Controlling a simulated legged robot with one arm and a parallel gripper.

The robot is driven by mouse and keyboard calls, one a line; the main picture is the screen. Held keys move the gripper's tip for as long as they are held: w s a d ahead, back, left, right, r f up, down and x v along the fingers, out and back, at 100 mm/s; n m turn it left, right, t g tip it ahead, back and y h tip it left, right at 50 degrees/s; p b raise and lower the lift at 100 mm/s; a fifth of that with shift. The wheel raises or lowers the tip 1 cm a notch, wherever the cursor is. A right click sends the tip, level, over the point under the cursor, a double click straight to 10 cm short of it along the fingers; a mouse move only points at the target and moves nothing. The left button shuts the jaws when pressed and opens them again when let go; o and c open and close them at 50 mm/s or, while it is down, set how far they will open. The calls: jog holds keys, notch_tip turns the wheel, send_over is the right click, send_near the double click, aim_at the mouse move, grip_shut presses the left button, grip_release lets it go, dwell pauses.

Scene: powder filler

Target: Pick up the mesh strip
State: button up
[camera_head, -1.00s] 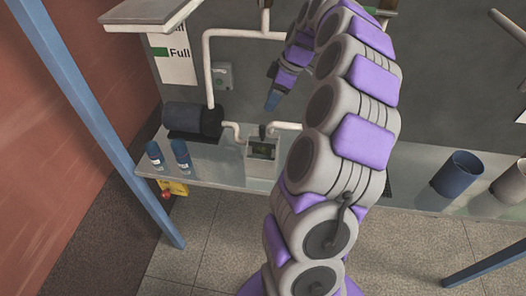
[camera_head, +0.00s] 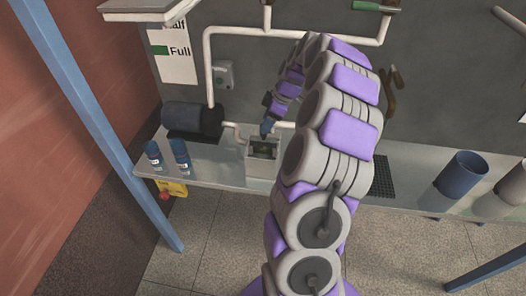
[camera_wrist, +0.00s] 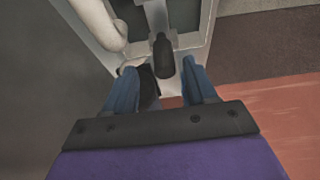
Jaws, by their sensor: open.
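A dark mesh piece (camera_head: 381,178), which looks like the mesh strip, lies flat on the bench just right of my arm; its left part is hidden behind the arm. My gripper (camera_head: 266,128) is away to its left, pointing down at the top of a small pale box (camera_head: 262,166). In the wrist view my gripper (camera_wrist: 162,78) has its two blue fingers apart. A black rounded knob (camera_wrist: 163,57) shows between the fingertips; I cannot tell whether they touch it. The mesh piece does not show clearly in the wrist view.
A blue cup (camera_head: 460,175) stands at the right. White pipes (camera_head: 208,70) run along the wall above. A blue post (camera_head: 90,120) rises at the left.

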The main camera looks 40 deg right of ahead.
aim_at(263, 144)
jog(key=b+x, duration=0.1)
jog(key=x, duration=0.4)
jog(key=shift+a+f+b, duration=0.2)
jog(key=shift+b, duration=0.15)
jog(key=shift+s+r, duration=0.1)
jog(key=shift+c, duration=0.6)
grip_shut()
